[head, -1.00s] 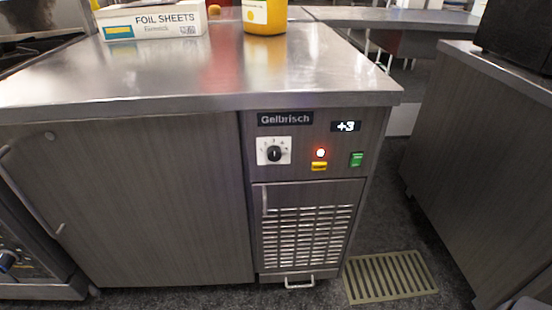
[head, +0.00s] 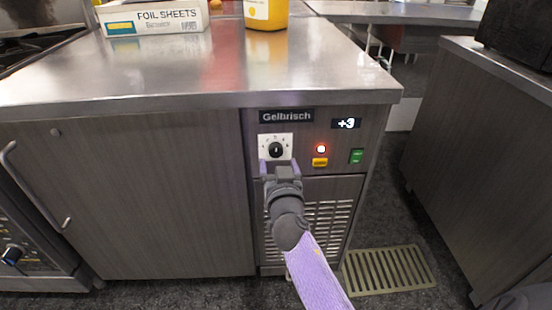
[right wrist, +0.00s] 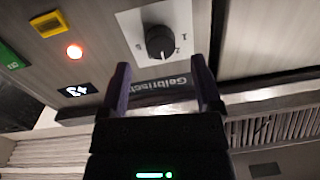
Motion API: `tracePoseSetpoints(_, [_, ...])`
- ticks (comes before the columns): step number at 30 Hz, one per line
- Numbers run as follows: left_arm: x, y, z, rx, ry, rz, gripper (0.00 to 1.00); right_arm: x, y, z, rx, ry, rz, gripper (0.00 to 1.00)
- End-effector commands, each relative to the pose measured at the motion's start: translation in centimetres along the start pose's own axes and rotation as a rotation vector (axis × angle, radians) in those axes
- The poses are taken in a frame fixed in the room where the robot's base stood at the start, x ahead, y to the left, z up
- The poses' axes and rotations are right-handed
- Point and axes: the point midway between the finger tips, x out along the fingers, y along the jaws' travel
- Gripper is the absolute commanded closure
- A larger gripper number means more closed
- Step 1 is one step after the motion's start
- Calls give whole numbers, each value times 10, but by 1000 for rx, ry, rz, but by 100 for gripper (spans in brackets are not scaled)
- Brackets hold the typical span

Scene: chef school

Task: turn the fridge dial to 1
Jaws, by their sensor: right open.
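The fridge dial (head: 276,149) is a round black knob on a white scale plate, on the fridge's front panel under the "Gelbrisch" label. My right gripper (head: 279,168) is open and empty, just below and in front of the dial. In the right wrist view the dial (right wrist: 160,41) appears upside down, just beyond the gap between the two fingers (right wrist: 161,73). The fingers look apart from the knob. The fridge display (head: 346,124) reads +3. My left gripper is not in view.
A red lamp (head: 321,149), a yellow switch (head: 320,162) and a green switch (head: 356,156) sit right of the dial. The steel worktop (head: 190,75) overhangs the panel. A foil sheets box (head: 155,18) and a yellow container (head: 266,12) stand on it.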

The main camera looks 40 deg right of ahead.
Motion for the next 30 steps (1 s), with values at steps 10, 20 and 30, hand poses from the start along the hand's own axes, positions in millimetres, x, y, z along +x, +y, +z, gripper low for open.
tracePoseSetpoints(10, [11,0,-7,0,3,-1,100,37,0,2,-2,-3,0,17])
tracePoseSetpoints(20, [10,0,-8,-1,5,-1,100,37,0,1,-1,-3,-1,45])
tracePoseSetpoints(30, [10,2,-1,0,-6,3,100,36,0,2,-1,-4,-1,100])
